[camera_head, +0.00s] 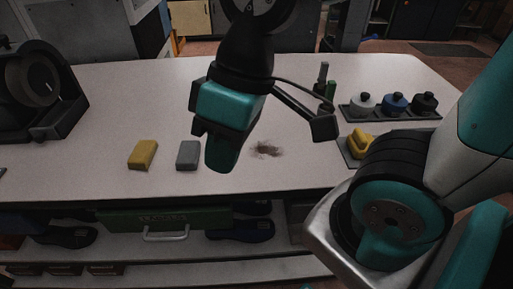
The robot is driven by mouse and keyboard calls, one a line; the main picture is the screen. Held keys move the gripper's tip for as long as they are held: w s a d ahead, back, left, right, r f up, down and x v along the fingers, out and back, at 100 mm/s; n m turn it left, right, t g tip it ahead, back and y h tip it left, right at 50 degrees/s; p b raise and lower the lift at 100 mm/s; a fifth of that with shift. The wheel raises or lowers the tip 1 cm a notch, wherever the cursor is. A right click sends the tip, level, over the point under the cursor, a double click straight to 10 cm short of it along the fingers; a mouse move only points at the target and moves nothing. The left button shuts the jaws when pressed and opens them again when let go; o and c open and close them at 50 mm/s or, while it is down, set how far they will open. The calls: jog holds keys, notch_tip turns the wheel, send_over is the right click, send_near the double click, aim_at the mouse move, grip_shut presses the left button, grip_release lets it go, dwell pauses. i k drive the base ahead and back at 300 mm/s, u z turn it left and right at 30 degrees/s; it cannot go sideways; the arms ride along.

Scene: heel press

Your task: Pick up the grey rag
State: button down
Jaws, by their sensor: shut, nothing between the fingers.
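The grey rag (188,155) looks like a small flat grey block. It lies on the white worktop (110,100) near the front edge, between a yellow block and my gripper. My gripper (222,163), teal and black, points down just right of the grey rag in the picture. It is shut and empty. I cannot tell its exact height above the worktop; it appears apart from the rag. The rag's right edge lies close to the gripper in the picture, and the rag is mostly in plain sight.
A yellow block (142,154) lies left of the rag. A dark smudge (267,149) is right of my gripper. A black machine (40,90) stands left. A drawer (165,221) sits below.

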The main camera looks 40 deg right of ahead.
aim_at(188, 158)
jog(key=u, duration=2.2)
jog(key=i, duration=1.35)
jog(key=z, duration=2.85)
